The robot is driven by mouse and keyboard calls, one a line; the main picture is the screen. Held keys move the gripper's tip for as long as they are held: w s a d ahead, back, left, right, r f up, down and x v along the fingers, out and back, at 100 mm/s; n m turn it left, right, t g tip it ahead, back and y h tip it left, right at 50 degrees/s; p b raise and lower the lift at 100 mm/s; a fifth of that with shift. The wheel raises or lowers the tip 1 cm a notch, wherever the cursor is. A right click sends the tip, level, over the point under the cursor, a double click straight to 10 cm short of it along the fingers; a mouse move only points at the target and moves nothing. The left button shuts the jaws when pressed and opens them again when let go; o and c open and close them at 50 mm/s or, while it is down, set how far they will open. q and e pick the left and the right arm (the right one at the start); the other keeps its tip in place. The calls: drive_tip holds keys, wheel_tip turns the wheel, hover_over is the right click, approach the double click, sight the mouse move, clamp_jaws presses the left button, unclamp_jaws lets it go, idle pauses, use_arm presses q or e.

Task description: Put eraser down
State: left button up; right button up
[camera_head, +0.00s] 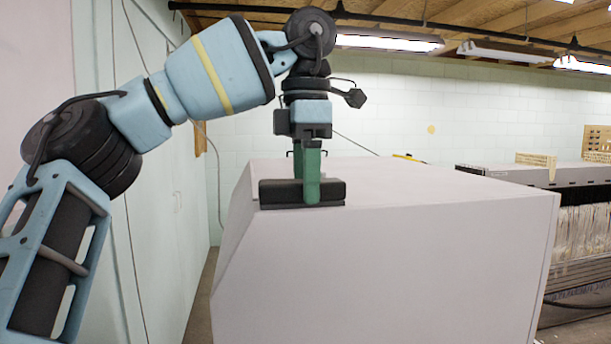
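The black eraser (277,194) is a dark oblong block at the near edge of the top of a large light grey box (430,190). My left gripper (306,185) points straight down from above, with its green fingers on the near and far sides of the eraser. It looks shut on the eraser at about the middle of its length. The near finger covers part of the eraser, and the far finger is mostly hidden. The eraser is level; I cannot tell whether it touches the top or hangs just above it. My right gripper is out of view.
The top of the grey box is clear to the right of the eraser. A dark machine with threads (580,235) stands at the right, with small wooden pieces (537,160) on it. A pale wall (165,200) runs close along the left.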

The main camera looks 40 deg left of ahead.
use_arm(q)
drive_tip(key=shift+r, duration=0.1)
drive_tip(key=shift+r, duration=3.8)
